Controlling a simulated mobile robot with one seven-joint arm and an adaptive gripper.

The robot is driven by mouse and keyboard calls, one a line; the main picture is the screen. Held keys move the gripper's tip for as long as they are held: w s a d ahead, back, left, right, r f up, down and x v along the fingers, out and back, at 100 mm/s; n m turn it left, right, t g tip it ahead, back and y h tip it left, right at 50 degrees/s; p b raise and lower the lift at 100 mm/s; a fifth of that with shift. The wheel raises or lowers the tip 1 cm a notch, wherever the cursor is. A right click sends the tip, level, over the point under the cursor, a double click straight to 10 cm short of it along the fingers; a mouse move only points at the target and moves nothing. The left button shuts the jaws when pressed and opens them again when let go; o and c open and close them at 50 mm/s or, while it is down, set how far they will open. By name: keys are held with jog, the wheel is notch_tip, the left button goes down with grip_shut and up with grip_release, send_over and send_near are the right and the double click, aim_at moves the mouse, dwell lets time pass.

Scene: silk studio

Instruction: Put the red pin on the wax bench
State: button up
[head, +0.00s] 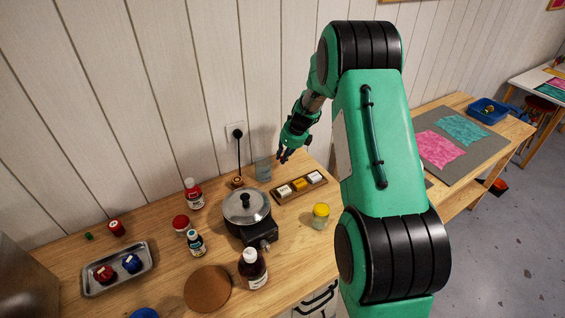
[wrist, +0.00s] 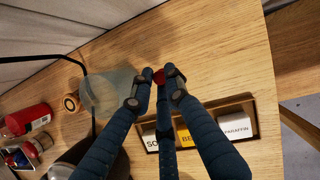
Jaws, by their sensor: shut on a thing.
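My gripper (head: 283,156) is low over the back right part of the wooden wax bench (head: 160,258). In the wrist view my gripper (wrist: 161,78) has its fingers closed around a small red thing, the red pin (wrist: 160,75). Only a little of the pin shows between the fingertips; the rest is hidden. In the head view I cannot make the pin out. Bare bench top (wrist: 210,60) lies around the fingertips. I cannot tell whether the pin touches the wood.
A clear glass (head: 263,170) stands just left of my gripper. A wooden box of labelled wax blocks (head: 285,200) lies in front of it. A lidded pot (head: 246,205), a yellow-lidded jar (head: 321,215), a brown bottle (head: 252,270) and a metal tray (head: 118,285) stand farther off.

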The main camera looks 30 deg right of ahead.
jog(key=shift+w+d, duration=0.2)
jog(key=shift+w, duration=0.4)
jog(key=shift+f+b, duration=0.5)
jog(key=shift+f, duration=1.3)
jog(key=shift+f, duration=0.1)
jog(key=o, duration=0.8)
jog(key=shift+c, duration=0.2)
jog(key=p+v, duration=0.2)
jog(key=v, duration=1)
